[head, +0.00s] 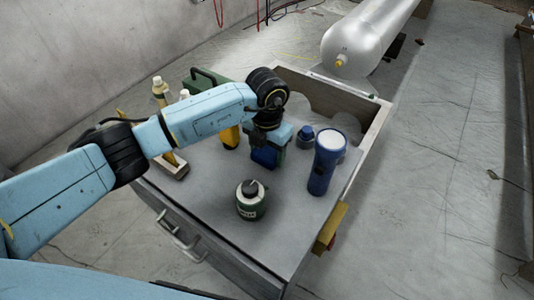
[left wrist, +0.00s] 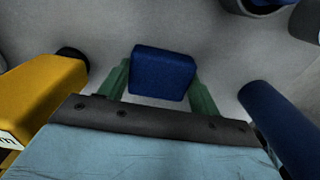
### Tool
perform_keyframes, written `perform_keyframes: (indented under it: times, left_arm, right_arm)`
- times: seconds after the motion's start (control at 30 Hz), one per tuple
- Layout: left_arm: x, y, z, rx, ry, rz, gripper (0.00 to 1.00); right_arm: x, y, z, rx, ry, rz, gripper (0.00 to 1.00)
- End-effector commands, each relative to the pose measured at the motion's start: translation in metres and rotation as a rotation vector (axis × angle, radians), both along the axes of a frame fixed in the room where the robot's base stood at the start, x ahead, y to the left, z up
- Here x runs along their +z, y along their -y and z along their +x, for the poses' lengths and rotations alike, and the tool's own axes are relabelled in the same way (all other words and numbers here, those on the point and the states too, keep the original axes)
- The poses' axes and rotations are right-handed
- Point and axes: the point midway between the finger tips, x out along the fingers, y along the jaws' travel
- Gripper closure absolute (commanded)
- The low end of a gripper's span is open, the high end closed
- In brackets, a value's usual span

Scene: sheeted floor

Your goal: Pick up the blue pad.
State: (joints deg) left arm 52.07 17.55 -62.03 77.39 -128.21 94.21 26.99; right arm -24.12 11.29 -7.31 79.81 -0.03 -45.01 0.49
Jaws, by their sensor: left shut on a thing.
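The blue pad (head: 264,157) is a small, dark blue block with rounded edges, over the grey top of the workbench. In the left wrist view the blue pad (left wrist: 162,70) sits between the two green fingers of my left gripper (left wrist: 162,88). In the head view my left gripper (head: 272,143) points down and is shut on the pad, hiding its upper part. I cannot tell whether the pad touches the surface. My right gripper is in neither view.
A blue flashlight (head: 326,168) stands right of the pad, and a small blue-capped jar (head: 305,139) behind it. A dark green canister (head: 250,198) stands in front. A yellow tool (head: 231,137) is close on the left. The bench's front right surface is clear.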

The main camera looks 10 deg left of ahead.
Motion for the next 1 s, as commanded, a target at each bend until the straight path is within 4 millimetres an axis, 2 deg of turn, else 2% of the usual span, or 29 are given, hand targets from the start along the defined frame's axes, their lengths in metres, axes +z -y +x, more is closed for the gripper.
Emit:
perform_keyframes:
  times: [0.13, 0.23, 0.5, 0.7, 1.0]
  left_arm:
    - [0.003, 0.0, 0.001, 0.0, 0.001, 0.001, 0.59]
    - [0.014, 0.0, 0.001, 0.001, 0.004, -0.001, 0.59]
    - [0.067, 0.0, 0.001, -0.001, 0.005, 0.0, 0.59]
    - [0.094, 0.0, 0.001, 0.0, 0.002, -0.001, 0.59]
    - [0.101, 0.0, 0.0, 0.0, 0.0, 0.001, 0.59]
  right_arm:
    - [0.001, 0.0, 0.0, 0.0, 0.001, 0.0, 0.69]
    - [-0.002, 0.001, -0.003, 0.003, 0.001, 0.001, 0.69]
    - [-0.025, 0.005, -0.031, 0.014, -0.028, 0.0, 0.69]
    - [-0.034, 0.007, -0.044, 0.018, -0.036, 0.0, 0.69]
    - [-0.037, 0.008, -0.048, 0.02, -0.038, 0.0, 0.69]
